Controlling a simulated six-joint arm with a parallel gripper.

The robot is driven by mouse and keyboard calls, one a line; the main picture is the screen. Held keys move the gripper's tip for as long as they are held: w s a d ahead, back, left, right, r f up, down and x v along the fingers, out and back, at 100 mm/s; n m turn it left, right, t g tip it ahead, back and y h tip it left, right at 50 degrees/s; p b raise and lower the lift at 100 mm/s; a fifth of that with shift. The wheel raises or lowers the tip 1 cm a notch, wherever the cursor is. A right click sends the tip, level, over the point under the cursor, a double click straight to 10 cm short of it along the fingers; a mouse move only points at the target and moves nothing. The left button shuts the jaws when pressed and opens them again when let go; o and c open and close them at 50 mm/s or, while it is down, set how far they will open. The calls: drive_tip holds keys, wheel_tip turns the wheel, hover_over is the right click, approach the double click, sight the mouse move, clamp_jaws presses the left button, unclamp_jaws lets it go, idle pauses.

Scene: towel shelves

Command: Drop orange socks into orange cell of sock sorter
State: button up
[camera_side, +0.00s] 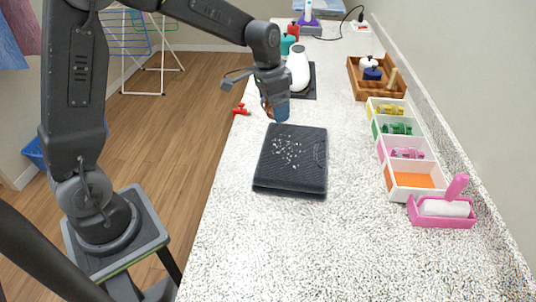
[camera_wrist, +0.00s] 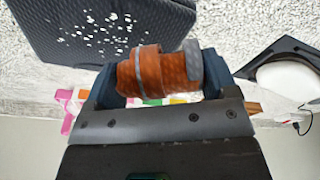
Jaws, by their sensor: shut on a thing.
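My gripper (camera_side: 277,106) is above the worktop, just beyond the dark folded towel. It is shut on a rolled pair of orange socks (camera_wrist: 155,72), which have grey bands and sit between both fingers in the wrist view. In the side view the socks are mostly hidden by the fingers. The sock sorter (camera_side: 399,168) is a row of white-walled cells along the wall at the right, apart from my gripper. Its orange cell (camera_side: 413,180) is nearest the camera and looks empty. The yellow, green and pink cells hold socks of their own colours.
The dark towel (camera_side: 291,160) with white specks lies between my gripper and the sorter's near end. A pink tray with a lint roller (camera_side: 443,208) is beside the orange cell. A wooden tray (camera_side: 362,86), a white iron-like object (camera_side: 298,66) and a red clip (camera_side: 241,110) stand around.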

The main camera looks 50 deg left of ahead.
drive_tip(key=s+f+n, duration=0.3)
drive_tip(key=shift+s+f+y, duration=0.3)
drive_tip(key=shift+s, duration=0.05)
drive_tip(key=shift+s+d+r+n, duration=0.1)
drive_tip(key=shift+s+r+n, duration=0.1)
drive_tip(key=shift+n, duration=0.2)
drive_tip(key=s+r+n+y, duration=0.1)
drive_tip(key=s+r+n, duration=0.3)
drive_tip(key=r+n, duration=0.5)
drive_tip(key=shift+d+g, duration=0.25)
drive_tip(key=shift+g, duration=0.05)
drive_tip(key=shift+s, duration=0.1)
hover_over(289, 165)
drive_tip(key=f, duration=0.6)
drive_tip(key=shift+s+f, duration=0.2)
drive_tip(key=shift+f, duration=0.2)
drive_tip(key=shift+d+f, duration=0.15)
drive_tip(key=shift+f, duration=1.7)
